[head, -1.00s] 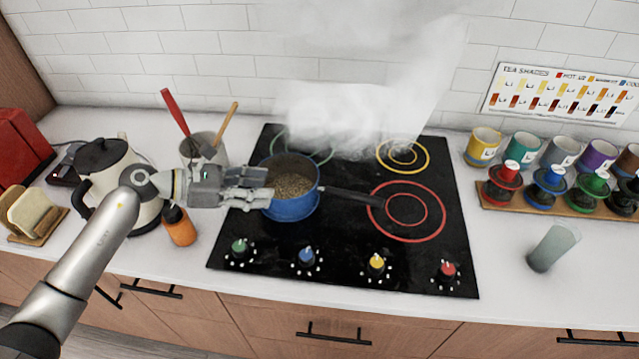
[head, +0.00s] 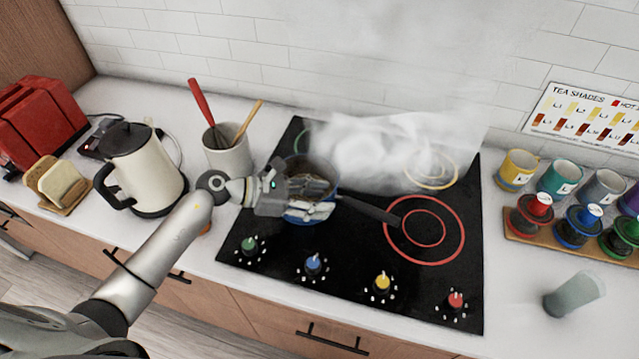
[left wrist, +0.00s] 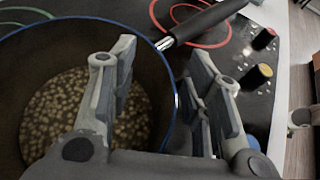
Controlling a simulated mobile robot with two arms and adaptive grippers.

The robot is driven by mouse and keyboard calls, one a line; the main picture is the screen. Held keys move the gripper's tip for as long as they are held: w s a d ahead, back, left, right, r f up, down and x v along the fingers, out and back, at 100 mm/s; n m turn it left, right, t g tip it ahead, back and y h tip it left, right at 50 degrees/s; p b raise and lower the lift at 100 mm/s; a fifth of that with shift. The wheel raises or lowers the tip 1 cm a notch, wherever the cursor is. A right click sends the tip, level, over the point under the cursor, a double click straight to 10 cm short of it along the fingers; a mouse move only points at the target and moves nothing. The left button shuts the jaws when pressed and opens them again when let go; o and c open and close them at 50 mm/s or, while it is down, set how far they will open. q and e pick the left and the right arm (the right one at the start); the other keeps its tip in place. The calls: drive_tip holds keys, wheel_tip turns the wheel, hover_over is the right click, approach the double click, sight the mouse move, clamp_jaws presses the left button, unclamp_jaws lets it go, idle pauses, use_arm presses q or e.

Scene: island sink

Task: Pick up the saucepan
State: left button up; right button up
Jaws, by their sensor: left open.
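The blue saucepan (head: 372,210) stands on the black cooktop, with its dark handle pointing right toward the red ring. My left gripper (head: 328,200) is open over the pan's front part and hides much of it. In the left wrist view the saucepan (left wrist: 45,55) holds many small pale round pieces. There my left gripper (left wrist: 162,62) has one finger over the pan's inside and the other outside the rim, so the rim shows between them. I cannot tell whether either finger touches the pan. My right gripper is not in view.
Steam (head: 375,150) covers the cooktop's back. A utensil crock (head: 228,155) and a kettle (head: 150,170) stand left of the cooktop (head: 340,265). Mugs, a rack of lidded cups and a tilted glass (head: 575,295) are at the right.

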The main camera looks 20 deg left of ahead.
use_arm(q)
drive_tip(key=shift+w+d+f, duration=0.2)
drive_tip(key=shift+w+d, duration=0.05)
drive_tip(key=shift+s, duration=0.1)
drive_tip(key=shift+s+a+r, duration=0.15)
drive_tip(key=shift+s, duration=0.05)
drive_tip(key=shift+c, duration=1.2)
drive_tip(key=shift+s+a+r, duration=0.1)
drive_tip(key=shift+s+a, duration=0.1)
drive_tip(key=shift+c, duration=3.6)
drive_tip(key=shift+w+d, duration=0.1)
drive_tip(key=shift+d, duration=0.05)
clamp_jaws()
drive_tip(key=shift+w, duration=0.1)
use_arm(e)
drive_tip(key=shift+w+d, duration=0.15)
use_arm(q)
drive_tip(key=shift+r, duration=0.1)
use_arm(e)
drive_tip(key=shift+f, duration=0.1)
